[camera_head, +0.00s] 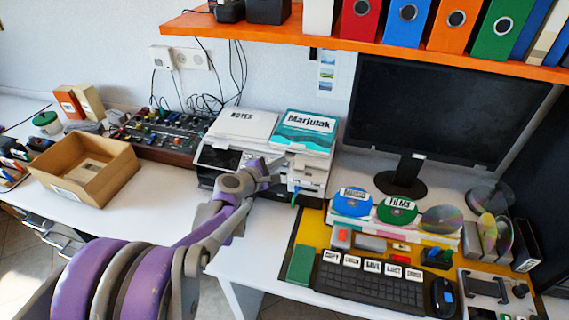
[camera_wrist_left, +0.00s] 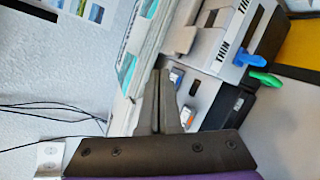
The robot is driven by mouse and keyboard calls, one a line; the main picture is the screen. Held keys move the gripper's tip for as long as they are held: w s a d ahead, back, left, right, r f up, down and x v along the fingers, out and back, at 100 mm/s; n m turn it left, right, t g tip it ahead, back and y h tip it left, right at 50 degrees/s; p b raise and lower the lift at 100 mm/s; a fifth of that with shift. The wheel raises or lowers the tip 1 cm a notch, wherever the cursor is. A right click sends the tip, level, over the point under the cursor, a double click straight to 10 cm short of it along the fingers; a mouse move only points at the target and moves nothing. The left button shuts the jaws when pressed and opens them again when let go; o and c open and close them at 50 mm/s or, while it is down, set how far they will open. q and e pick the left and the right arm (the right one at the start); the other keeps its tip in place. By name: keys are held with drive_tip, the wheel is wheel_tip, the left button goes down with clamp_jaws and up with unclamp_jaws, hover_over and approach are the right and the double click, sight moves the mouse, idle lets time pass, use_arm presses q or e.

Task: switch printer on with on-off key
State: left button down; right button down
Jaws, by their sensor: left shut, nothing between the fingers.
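The printer (camera_head: 308,174) is a white and dark machine against the wall, with a stack of papers marked "NOTES" (camera_head: 240,127) and a teal "Marjulak" pack (camera_head: 304,128) on top. My left gripper (camera_head: 274,170) is in front of the printer's front side, its fingers shut and empty. In the left wrist view the closed fingertips (camera_wrist_left: 160,76) point at the printer's pale panel. Two small keys show beside them: one with blue and red (camera_wrist_left: 177,77) and one with blue and orange (camera_wrist_left: 187,115). I cannot tell which is the on-off key, or whether the fingers touch the panel.
A cardboard box (camera_head: 85,170) and a mixer (camera_head: 160,136) stand left. A keyboard (camera_head: 370,285), discs and a monitor (camera_head: 440,112) stand right. An orange shelf (camera_head: 270,35) hangs above.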

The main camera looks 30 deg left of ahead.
use_arm(q)
drive_tip(key=shift+f, duration=0.1)
idle(0.6)
drive_tip(key=shift+w+f, duration=0.2)
drive_tip(key=shift+f, duration=0.1)
drive_tip(key=shift+w+a+f+b, duration=0.1)
drive_tip(key=shift+w+f+b, duration=0.15)
drive_tip(key=shift+f+b, duration=0.25)
idle(0.5)
drive_tip(key=shift+r, duration=0.15)
drive_tip(key=shift+s+r+p, duration=0.45)
drive_tip(key=shift+r+p, duration=0.2)
drive_tip(key=shift+r, duration=0.15)
drive_tip(key=s+r+p, duration=0.2)
drive_tip(key=r+p, duration=0.1)
drive_tip(key=d+r+p, duration=0.1)
drive_tip(key=r, duration=0.1)
drive_tip(key=shift+s+r, duration=0.1)
drive_tip(key=shift+s, duration=0.3)
